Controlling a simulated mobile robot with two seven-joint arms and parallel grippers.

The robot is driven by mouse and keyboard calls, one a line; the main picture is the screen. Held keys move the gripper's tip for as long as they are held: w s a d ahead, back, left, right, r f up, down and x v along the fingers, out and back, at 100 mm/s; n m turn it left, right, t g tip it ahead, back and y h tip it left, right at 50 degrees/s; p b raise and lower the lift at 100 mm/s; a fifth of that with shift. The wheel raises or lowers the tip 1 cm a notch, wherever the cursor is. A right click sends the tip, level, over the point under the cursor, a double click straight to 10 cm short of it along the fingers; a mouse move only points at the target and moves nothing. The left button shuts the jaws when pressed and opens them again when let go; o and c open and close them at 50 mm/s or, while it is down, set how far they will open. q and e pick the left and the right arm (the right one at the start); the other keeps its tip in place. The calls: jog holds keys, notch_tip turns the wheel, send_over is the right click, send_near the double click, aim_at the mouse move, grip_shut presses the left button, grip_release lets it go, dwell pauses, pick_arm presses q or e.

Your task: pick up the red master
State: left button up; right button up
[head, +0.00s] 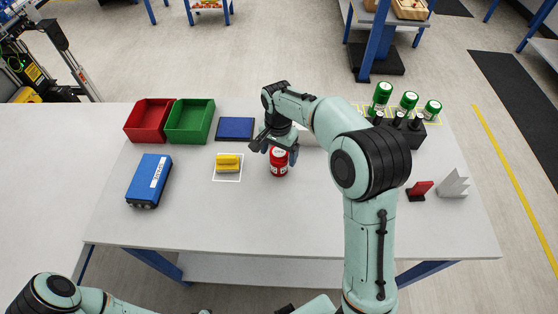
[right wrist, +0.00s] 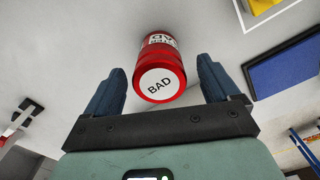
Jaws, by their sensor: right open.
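The red master is a red cylinder (head: 279,168) with white labels, upright on the white table near its middle. In the right wrist view the red cylinder (right wrist: 160,62) shows a white top disc reading "BAD". My right gripper (head: 279,147) is open at its top end, and part of the cylinder is hidden behind it. In the right wrist view the two blue fingers of the gripper (right wrist: 158,80) stand on either side of the cylinder, with a visible gap on each side. My left gripper is not in view; only part of the left arm shows at the lower left.
A yellow block (head: 228,163) on a white-marked square and a blue pad (head: 235,129) lie left of the cylinder. Red (head: 150,121) and green (head: 189,121) bins and a blue case (head: 149,181) stand farther left. The table's front is clear.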

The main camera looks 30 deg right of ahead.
notch_tip(320, 180, down, 3)
jog(key=shift+d+r, duration=0.1)
jog(key=shift+r, duration=0.05)
jog(key=shift+w+r, duration=0.1)
jog(key=c, duration=1.4)
